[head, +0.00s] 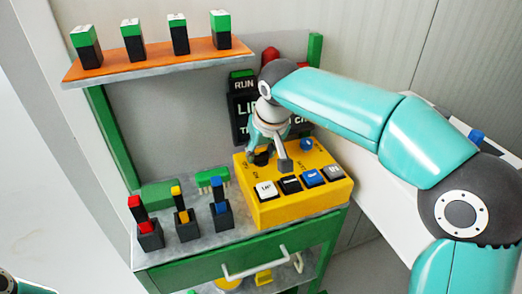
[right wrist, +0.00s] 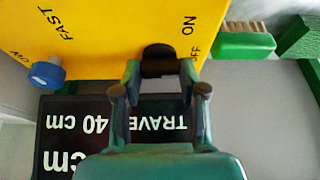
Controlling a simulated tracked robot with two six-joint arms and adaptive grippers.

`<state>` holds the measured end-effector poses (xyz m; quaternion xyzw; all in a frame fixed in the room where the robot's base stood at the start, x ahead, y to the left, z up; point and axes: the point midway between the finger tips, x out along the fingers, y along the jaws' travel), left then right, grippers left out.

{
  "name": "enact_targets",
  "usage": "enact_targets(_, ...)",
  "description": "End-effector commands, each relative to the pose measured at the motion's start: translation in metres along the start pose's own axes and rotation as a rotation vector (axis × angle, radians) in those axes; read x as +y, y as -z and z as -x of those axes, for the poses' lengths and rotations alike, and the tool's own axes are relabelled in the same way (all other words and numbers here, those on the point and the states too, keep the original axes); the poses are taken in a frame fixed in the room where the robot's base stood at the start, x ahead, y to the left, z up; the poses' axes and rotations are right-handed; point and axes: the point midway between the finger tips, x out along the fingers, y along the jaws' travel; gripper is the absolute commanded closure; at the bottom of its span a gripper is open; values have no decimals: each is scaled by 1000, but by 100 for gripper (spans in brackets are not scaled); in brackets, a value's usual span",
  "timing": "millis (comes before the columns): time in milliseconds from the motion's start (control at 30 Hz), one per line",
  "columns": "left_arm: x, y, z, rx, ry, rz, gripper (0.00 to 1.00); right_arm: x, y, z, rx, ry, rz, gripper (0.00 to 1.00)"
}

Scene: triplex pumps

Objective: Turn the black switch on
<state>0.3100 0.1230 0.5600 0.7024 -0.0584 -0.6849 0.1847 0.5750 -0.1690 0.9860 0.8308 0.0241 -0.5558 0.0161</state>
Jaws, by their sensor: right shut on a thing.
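The black switch (head: 262,157) is a dark knob on the back left of the yellow control box (head: 300,208), partly hidden by my right gripper in the head view. In the right wrist view the switch (right wrist: 158,63) sits near the edge of the yellow face, beside the printed words ON and OFF. My right gripper (head: 268,155) points down over the box. In the right wrist view its two fingertips (right wrist: 159,72) are on both sides of the switch, shut on it. Which mark the switch points to cannot be told. My left gripper is not in view.
The box also bears a blue knob (head: 307,144) and a row of push buttons. A black sign (head: 240,118) stands behind it. Three small holders with red, yellow and blue tops (head: 182,222) stand left. An orange shelf (head: 150,62) with several green-topped blocks is above.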

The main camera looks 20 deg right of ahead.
Motion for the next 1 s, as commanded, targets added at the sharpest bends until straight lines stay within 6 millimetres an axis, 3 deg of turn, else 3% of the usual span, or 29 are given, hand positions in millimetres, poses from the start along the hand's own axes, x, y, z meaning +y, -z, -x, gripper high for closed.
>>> enact_targets(367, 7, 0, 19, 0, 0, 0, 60, 2, 2, 4, 1, 79, 188, 93)
enact_targets(1000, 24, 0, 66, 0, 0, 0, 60, 4, 4, 3, 2, 301, 726, 93)
